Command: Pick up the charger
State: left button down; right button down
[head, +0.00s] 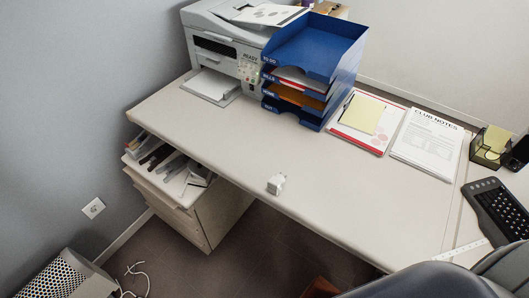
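A small white charger (276,184) sits on the pale desk (235,140), close to the desk's front edge. It stands alone with bare desk around it. Neither of my grippers shows in the head view.
A printer (228,50) and a blue tray stack (310,75) stand at the back. Papers (428,140) and a clipboard (365,122) lie behind right, a keyboard (497,207) far right. An open drawer (170,175) juts out left. A dark grey rounded shape (440,282) covers the lower right.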

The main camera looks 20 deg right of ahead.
aim_at(276, 183)
jog(key=k+l+z, duration=0.1)
jog(key=k+z, duration=0.15)
jog(key=k, duration=0.2)
jog(key=k+l+z, duration=0.25)
jog(key=k, duration=0.2)
jog(key=k+l+z, duration=0.25)
jog(key=k, duration=0.2)
jog(key=k+j, duration=0.05)
jog(key=j, duration=0.05)
